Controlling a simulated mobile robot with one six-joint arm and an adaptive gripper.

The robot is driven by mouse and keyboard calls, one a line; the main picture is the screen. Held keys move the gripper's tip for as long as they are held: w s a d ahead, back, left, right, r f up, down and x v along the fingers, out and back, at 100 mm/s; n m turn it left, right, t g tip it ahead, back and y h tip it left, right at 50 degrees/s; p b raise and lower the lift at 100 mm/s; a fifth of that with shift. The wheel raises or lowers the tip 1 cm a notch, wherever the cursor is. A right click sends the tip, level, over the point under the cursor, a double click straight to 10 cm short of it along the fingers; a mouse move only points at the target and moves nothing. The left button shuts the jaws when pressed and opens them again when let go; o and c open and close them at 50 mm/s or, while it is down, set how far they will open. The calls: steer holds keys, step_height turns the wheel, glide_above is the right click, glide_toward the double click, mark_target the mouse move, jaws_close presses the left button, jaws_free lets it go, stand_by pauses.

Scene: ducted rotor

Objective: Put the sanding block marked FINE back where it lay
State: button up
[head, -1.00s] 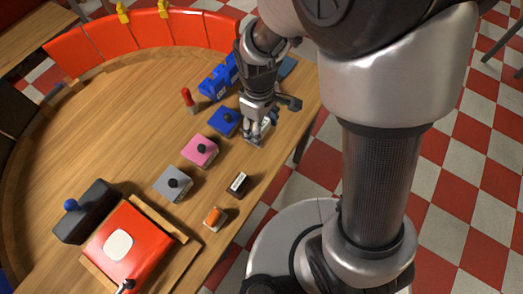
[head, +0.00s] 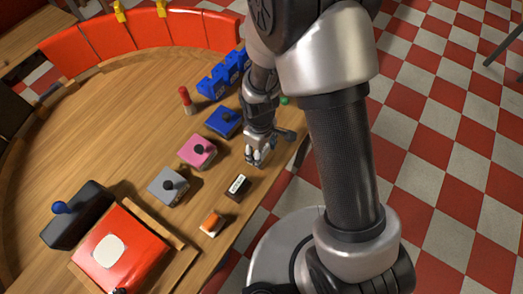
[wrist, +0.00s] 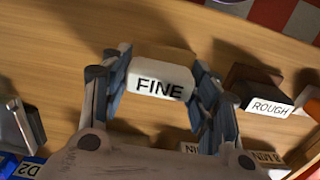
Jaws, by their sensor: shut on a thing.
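The sanding block marked FINE (wrist: 160,82) sits between the two fingers of my gripper (wrist: 163,90) in the wrist view. Its white label faces the camera and reads upright. My gripper is shut on it. In the head view my gripper (head: 255,155) is low over the right edge of the table, and its fingers mostly hide the block. I cannot tell whether the block touches the wood. The dark block marked ROUGH (wrist: 262,95) stands to the right in the wrist view. In the head view the ROUGH block (head: 237,187) is just below and left of my gripper.
An orange-topped block (head: 211,223) stands beyond the ROUGH block. Grey (head: 168,186), pink (head: 198,152) and blue (head: 222,122) knobbed blocks line up to the left. A red case (head: 120,250) is at the lower left. Bare wood lies between my gripper and the ROUGH block.

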steer(key=shift+f, duration=0.15)
steer(key=o, duration=1.1)
steer(key=d+r+m+t+p, duration=0.1)
steer(key=d+r+m+p, duration=0.2)
steer(key=r, duration=1.8)
steer(key=s+d+r+m+t, duration=0.2)
steer(key=s+d+r+m, duration=0.1)
steer(key=s+r, duration=0.4)
steer(key=s+d+r+m+t, duration=0.1)
steer(key=s+d+r+m, duration=0.3)
steer(key=s+d+r, duration=0.1)
steer(key=shift+s+r+t, duration=0.4)
steer(key=shift+s+r, duration=0.45)
steer(key=shift+r, duration=0.1)
